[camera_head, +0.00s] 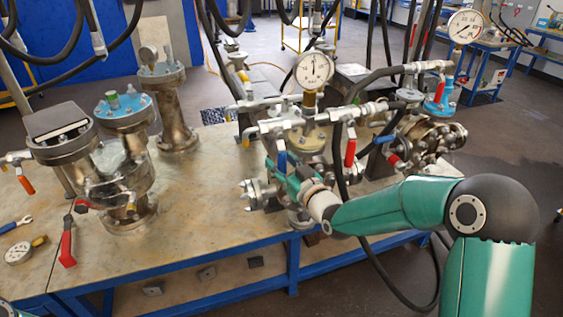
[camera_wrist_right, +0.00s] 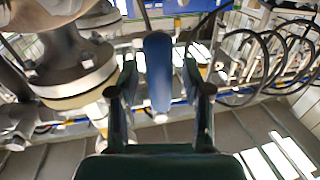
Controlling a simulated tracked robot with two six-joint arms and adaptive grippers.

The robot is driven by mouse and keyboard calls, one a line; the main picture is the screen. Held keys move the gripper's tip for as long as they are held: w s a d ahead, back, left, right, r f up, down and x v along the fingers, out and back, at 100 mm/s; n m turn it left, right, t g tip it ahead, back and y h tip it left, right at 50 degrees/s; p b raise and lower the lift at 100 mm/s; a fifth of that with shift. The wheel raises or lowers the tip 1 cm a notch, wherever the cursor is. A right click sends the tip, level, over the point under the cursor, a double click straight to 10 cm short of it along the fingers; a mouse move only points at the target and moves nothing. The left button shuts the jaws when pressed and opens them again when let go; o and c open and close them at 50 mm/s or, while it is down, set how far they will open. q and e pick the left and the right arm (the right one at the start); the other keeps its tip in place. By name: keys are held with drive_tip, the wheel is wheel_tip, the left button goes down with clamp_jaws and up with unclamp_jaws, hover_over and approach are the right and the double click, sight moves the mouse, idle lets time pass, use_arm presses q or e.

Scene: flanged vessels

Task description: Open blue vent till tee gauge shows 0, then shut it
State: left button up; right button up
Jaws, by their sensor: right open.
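The blue vent handle (camera_head: 282,160) hangs down from the silver pipework near the front middle of the bench. In the right wrist view the blue handle (camera_wrist_right: 157,60) stands between my two fingers, with a visible gap on each side. My right gripper (camera_wrist_right: 160,85) is open around it and does not grip it; in the head view the gripper (camera_head: 280,175) is partly hidden behind the handle and fittings. A round white gauge (camera_head: 314,70) stands above this pipework; its needle is too small to read surely.
A red handle (camera_head: 350,152) hangs to the right of the blue one. A black hose (camera_head: 342,185) loops down near my right arm. A second gauge (camera_head: 465,26) stands at the back right. Flanged vessels (camera_head: 125,165) stand left; a loose gauge (camera_head: 18,252) lies front left.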

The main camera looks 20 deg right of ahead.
clamp_jaws()
idle(0.3)
